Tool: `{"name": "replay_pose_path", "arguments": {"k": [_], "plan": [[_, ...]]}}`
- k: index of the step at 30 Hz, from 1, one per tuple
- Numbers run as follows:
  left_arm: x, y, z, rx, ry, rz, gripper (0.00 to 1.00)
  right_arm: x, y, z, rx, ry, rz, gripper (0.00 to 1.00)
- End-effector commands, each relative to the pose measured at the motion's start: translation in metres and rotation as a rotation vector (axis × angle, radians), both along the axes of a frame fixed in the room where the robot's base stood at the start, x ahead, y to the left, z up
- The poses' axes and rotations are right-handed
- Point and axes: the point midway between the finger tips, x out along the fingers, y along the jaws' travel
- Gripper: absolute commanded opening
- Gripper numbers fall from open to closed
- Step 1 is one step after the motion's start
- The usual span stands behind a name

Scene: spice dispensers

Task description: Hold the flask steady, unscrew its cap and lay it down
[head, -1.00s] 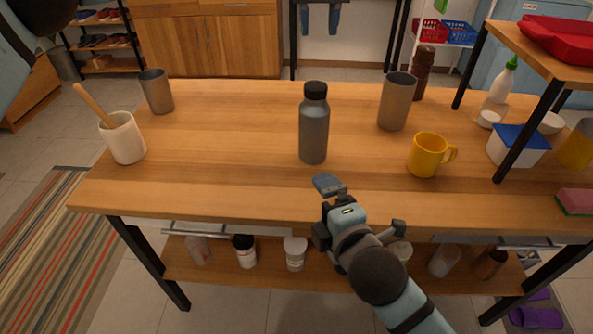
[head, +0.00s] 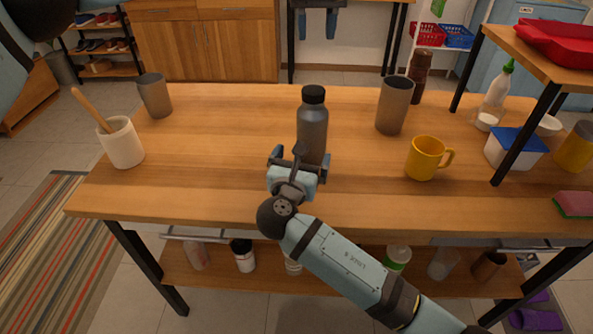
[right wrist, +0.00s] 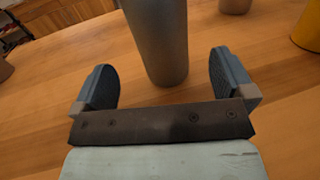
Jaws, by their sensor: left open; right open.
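The grey flask (head: 312,130) stands upright on the wooden table with its black cap (head: 313,94) on. My right gripper (head: 299,160), whose arm comes in from the lower right, is open in front of the flask, low near its base. In the right wrist view the flask's lower body (right wrist: 160,40) stands ahead, in line with the space between the open fingers (right wrist: 160,78), with a gap on both sides. The cap is out of that view. Only dark and light-blue parts of my left arm show at the upper left; its gripper cannot be seen.
A yellow mug (head: 424,160) and a tall grey cup (head: 392,108) stand right of the flask. A white utensil pot (head: 122,145) and a grey cup (head: 155,97) stand left. A raised shelf (head: 535,58) covers the table's right end. The table's front left is clear.

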Motion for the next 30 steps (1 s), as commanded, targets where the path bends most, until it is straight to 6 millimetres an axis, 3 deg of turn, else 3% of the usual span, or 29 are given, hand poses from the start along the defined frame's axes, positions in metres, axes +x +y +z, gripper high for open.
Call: {"name": "replay_pose_path", "arguments": {"k": [6,12,26,30], "plan": [[0.000,0.000,0.000,0.000,0.000,0.000,0.43,0.043,-0.010,0.000,-0.001,0.000,-0.001,1.00],[0.000,0.000,0.000,0.000,0.000,0.000,0.43,0.069,-0.016,0.000,0.001,0.000,0.000,1.00],[0.000,0.000,0.000,0.000,0.000,0.000,0.43,0.080,-0.018,0.000,0.002,0.001,0.001,1.00],[0.000,0.000,0.000,0.000,0.000,0.000,0.43,0.080,-0.018,0.000,0.002,0.001,0.001,0.68]]}}
